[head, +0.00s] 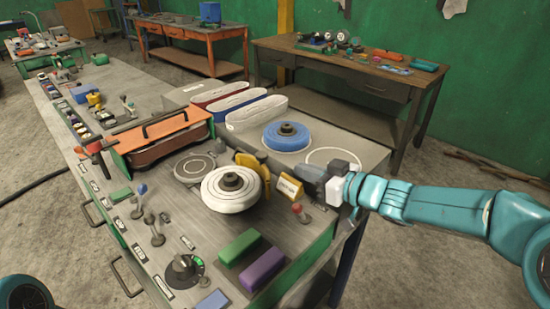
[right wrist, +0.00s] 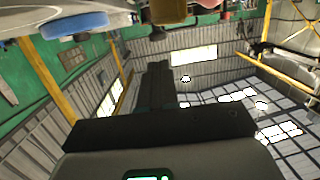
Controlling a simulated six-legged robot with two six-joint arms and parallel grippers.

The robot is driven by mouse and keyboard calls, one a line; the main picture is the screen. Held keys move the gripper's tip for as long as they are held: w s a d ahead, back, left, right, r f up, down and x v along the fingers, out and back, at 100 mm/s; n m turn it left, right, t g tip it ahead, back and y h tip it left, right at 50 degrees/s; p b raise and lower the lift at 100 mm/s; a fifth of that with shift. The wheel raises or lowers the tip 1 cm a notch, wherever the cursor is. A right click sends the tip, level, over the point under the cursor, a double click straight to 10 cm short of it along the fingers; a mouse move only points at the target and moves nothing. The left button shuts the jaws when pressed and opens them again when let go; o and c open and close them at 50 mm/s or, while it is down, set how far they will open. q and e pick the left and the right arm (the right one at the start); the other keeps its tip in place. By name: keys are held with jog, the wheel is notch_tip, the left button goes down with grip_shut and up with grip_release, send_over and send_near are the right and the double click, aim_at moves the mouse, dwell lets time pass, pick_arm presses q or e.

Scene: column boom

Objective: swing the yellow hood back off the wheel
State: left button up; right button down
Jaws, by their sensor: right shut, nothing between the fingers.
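The white wheel (head: 230,202) with a dark hub lies flat on the grey bench top. The yellow hood (head: 251,163) stands at the wheel's back right edge, and most of the wheel's top shows uncovered. My right gripper (head: 275,171) is shut and empty, pointing left from the right side. Its tip is close beside the hood; I cannot tell whether they touch. In the right wrist view its dark fingers (right wrist: 158,85) show together, with a yellow part at the top edge that may be the hood. My left gripper is not in view.
A yellow label block (head: 290,186) and a red-knobbed lever (head: 298,209) stand just below my right gripper. A blue wheel (head: 286,137) lies behind. Green (head: 239,247) and purple (head: 262,268) blocks lie in front. An orange-lidded box (head: 160,140) stands left.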

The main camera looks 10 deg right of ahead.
aim_at(267, 157)
jog(key=x, duration=0.8)
jog(key=shift+w+f+p, duration=0.1)
jog(key=shift+w+p, duration=0.05)
jog(key=shift+p, duration=0.2)
jog(key=shift+w+a, duration=0.2)
jog(key=shift+w, duration=0.1)
jog(key=shift+w+f, duration=0.15)
jog(key=shift+w, duration=0.1)
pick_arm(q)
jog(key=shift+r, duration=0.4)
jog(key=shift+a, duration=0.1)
pick_arm(e)
jog(key=shift+a, duration=0.15)
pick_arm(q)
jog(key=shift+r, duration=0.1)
